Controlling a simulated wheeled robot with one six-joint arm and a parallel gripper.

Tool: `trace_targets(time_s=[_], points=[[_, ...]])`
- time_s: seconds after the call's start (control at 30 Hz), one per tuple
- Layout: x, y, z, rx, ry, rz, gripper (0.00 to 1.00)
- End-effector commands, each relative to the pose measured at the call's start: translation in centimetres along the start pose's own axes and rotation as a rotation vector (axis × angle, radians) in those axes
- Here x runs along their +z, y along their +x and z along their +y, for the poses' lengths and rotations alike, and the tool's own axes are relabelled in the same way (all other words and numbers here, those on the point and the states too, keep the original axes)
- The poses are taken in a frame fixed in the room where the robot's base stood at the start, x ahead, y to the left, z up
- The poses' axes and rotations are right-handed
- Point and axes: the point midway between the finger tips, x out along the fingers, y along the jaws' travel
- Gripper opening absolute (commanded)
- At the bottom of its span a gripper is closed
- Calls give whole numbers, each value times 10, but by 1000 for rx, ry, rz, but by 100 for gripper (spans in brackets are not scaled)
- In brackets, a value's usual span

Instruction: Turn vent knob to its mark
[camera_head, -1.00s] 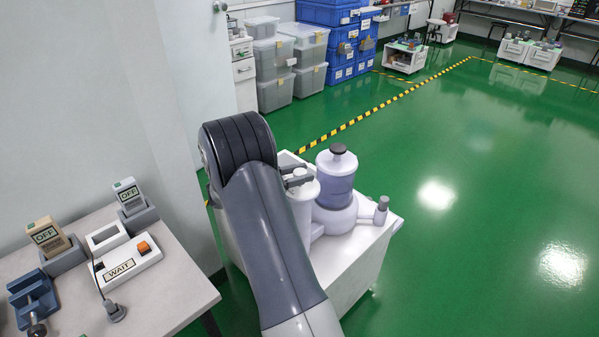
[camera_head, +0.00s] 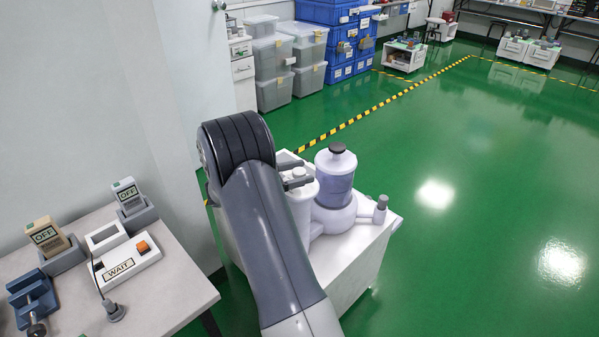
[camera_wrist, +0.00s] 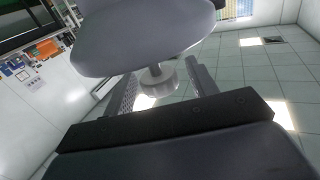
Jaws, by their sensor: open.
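The vent knob appears to be the small pale round cap (camera_head: 298,172) on top of a pale canister (camera_head: 303,206), just right of my arm in the head view. In the wrist view the pale grey knob (camera_wrist: 158,84) joins the rounded canister body (camera_wrist: 135,40) by a short stem. My gripper (camera_wrist: 161,72) is open, with one finger on each side of the knob. A gap shows on both sides, so the fingers do not appear to grip it. No mark can be made out on the knob or canister. My arm hides part of the canister in the head view.
A bluish jug with a dark cap (camera_head: 337,180) and a small side knob (camera_head: 380,208) stand close right of the canister on a white cabinet (camera_head: 362,268). Green floor lies clear at right.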

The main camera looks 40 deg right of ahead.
Motion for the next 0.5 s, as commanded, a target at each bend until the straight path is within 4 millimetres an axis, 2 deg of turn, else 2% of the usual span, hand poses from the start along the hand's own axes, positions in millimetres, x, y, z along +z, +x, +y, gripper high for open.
trace_targets(time_s=[0.5], points=[[0, -90, -1, -2, 2, 0, 55]])
